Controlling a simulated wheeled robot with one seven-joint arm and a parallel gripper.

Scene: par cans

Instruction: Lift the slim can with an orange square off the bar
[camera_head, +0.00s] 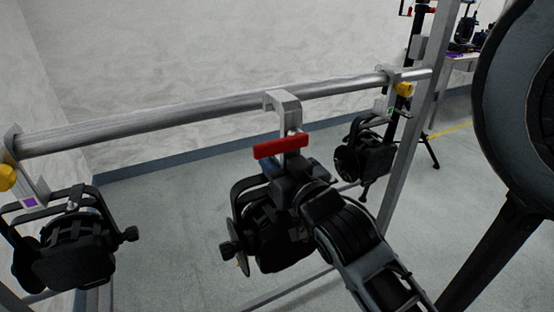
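Three black par cans hang from a silver bar (190,112). The middle can (262,235) hangs by a grey hook clamp (284,103) with a red bar-shaped piece (281,147) across its lower part. No orange square shows clearly on it; its upper right side is hidden behind my arm. My gripper (288,172) is just below the red piece, in front of the middle can's upper part. Its fingers are dark against the dark can, so I cannot tell whether they grip anything.
The left can (75,250) has a purple square (30,202) and a yellow knob (6,177). The right can (365,155) has a small green mark and a yellow knob (404,89). A grey upright post (410,150) stands at right. A table (460,62) stands behind.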

